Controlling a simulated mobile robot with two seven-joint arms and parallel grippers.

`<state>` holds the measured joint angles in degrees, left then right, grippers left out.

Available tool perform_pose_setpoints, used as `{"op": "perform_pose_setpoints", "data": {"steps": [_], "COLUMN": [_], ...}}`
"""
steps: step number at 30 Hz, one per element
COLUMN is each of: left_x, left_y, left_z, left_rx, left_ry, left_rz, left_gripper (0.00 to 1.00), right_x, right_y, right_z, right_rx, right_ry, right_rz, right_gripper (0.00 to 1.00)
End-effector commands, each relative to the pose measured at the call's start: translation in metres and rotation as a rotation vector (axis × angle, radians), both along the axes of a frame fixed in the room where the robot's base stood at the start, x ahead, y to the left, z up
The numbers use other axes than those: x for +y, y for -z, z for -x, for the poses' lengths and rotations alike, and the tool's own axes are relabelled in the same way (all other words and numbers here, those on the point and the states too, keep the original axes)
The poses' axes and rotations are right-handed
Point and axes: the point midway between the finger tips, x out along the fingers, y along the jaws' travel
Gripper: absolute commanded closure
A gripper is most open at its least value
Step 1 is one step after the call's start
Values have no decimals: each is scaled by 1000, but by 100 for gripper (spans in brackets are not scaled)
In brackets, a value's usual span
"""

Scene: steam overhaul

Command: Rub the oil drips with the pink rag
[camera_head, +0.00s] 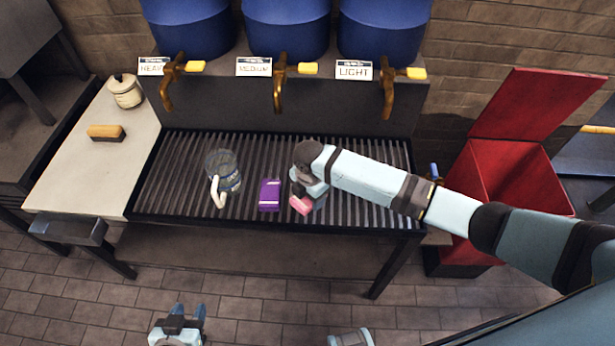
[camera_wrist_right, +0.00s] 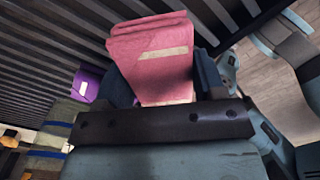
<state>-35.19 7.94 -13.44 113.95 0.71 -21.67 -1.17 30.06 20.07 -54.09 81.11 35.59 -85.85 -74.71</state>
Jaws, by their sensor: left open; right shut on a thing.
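The pink rag (camera_head: 300,206) is in my right gripper (camera_head: 308,196), low over the slatted grate (camera_head: 355,205) right of its middle. In the right wrist view the folded pink rag (camera_wrist_right: 152,50), with a pale stripe, sits between the fingers, and dark slats lie beyond it. I cannot tell whether the rag touches the grate. My left gripper (camera_head: 180,322) is open and empty at the bottom of the head view, over the brick floor. I cannot make out the oil drips; the right arm covers part of the grate.
A purple cloth-like item (camera_head: 270,195) and a grey can with a pale handle (camera_head: 224,172) are on the grate. Blue drums with brass taps (camera_head: 282,80) overhang its back. An open red bin (camera_head: 500,180) stands right. A brush (camera_head: 106,132) and pot (camera_head: 125,92) are on the left counter.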

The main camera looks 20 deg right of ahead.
Motion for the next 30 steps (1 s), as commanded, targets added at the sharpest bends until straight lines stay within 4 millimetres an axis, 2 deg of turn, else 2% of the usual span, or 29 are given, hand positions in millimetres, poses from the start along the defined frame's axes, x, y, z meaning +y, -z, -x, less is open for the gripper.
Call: {"op": "perform_pose_setpoints", "data": {"steps": [1, 15, 19, 30], "left_x": [-1, 0, 0, 1], "left_y": [-9, -53, -58, -52], "left_z": [1, -1, -2, 0], "left_rx": [0, -7, -11, -3], "left_ry": [0, 0, -1, -2], "left_rz": [1, 2, 2, -2], "left_gripper": [57, 57, 57, 57], "right_x": [0, 1, 1, 1], "right_y": [-10, -47, -49, -48], "right_z": [0, 1, 2, 2], "right_rx": [-1, -1, -1, -1], "right_ry": [1, 15, 17, 17], "right_rz": [0, 0, 0, 0], "right_gripper": [56, 56, 56, 56]}}
